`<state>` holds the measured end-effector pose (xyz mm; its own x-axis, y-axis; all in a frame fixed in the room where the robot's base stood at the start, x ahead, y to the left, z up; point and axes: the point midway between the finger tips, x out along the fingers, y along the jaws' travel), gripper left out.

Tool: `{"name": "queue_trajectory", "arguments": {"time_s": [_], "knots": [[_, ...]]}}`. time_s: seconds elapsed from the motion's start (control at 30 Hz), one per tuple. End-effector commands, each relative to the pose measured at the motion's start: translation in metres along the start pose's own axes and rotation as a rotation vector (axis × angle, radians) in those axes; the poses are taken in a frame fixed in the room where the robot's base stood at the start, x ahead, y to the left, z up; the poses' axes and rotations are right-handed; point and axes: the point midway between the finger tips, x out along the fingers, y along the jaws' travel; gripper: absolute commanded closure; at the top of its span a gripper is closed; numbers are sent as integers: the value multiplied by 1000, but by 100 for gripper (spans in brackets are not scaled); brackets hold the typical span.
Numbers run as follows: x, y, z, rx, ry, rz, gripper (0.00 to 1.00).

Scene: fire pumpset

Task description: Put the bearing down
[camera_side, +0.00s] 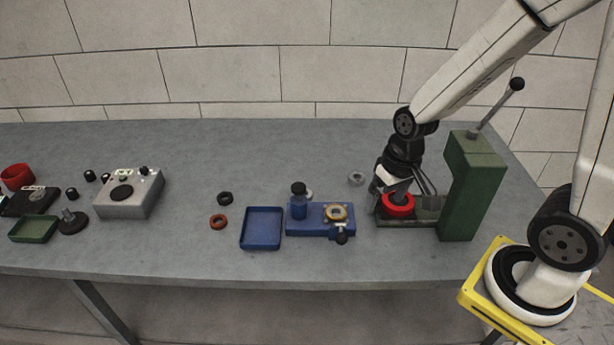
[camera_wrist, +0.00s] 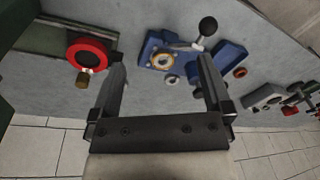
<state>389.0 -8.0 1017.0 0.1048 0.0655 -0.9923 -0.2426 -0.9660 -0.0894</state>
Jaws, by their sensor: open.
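My gripper (camera_side: 388,190) is at the green press in the side view, by a red ring-shaped part (camera_side: 398,208). In the wrist view its two fingers (camera_wrist: 161,60) are wide apart and hold nothing. A grey metal ring (camera_side: 356,178) lies flat on the table behind and left of the gripper. A brass-coloured ring (camera_side: 336,213) sits in the blue fixture (camera_side: 308,221); it also shows in the wrist view (camera_wrist: 162,61). A silver ring (camera_wrist: 172,79) lies beside the fixture in the wrist view. I cannot tell for certain which ring is the bearing.
The green press (camera_side: 472,185) with its lever stands close to the right of my gripper. A blue tray (camera_side: 261,245), a dark ring (camera_side: 225,198) and an orange ring (camera_side: 218,222) lie left of the fixture. A grey box (camera_side: 130,195) stands further left. The table's back strip is clear.

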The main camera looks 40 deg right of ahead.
Motion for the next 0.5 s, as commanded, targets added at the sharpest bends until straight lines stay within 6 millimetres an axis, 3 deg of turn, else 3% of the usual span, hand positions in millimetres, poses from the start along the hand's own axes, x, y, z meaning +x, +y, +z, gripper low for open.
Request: {"name": "queue_trajectory", "arguments": {"time_s": [0.13, 0.33, 0.37, 0.5], "knots": [[-11, -7, -1, -182, 95, 35, 0], [-16, -10, -2, -262, 136, 50, 0], [-16, -10, -2, -263, 137, 50, 3], [-16, -10, -2, -261, 136, 50, 48]]}}
